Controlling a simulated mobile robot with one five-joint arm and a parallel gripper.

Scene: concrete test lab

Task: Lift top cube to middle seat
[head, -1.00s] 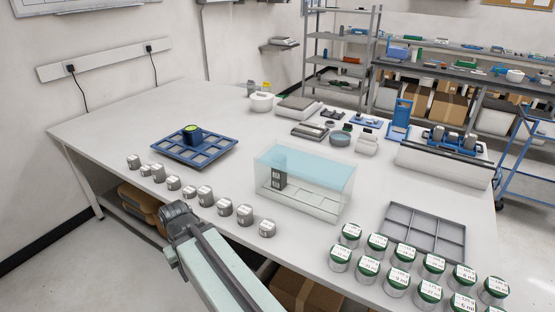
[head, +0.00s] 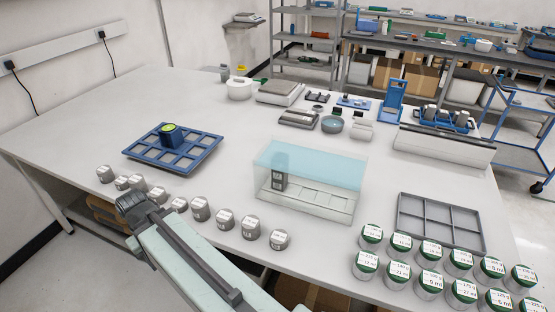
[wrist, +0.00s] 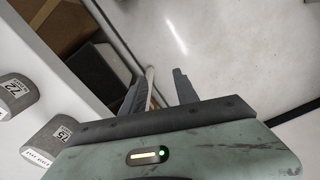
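A clear tank (head: 335,205) with a pale blue upper part stands mid-table. Inside it, at the left, dark grey cubes (head: 278,182) seem stacked; the upper part shows only faintly through the blue, so I cannot tell the cubes apart clearly. Pale outlined seats (head: 312,199) run along the tank floor, and the middle and right ones look bare. My gripper (head: 127,204) is at the table's front edge, left of and well apart from the tank. In the wrist view my gripper (wrist: 160,80) has two fingers apart with nothing between them, over the floor beside the table.
Several grey labelled cylinders (head: 225,220) line the front edge close to my arm. A blue rack (head: 205,152) with a dark green-topped item stands behind them. A grey compartment tray (head: 440,222) and several green-lidded jars (head: 397,272) are at right. Table between rack and tank is clear.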

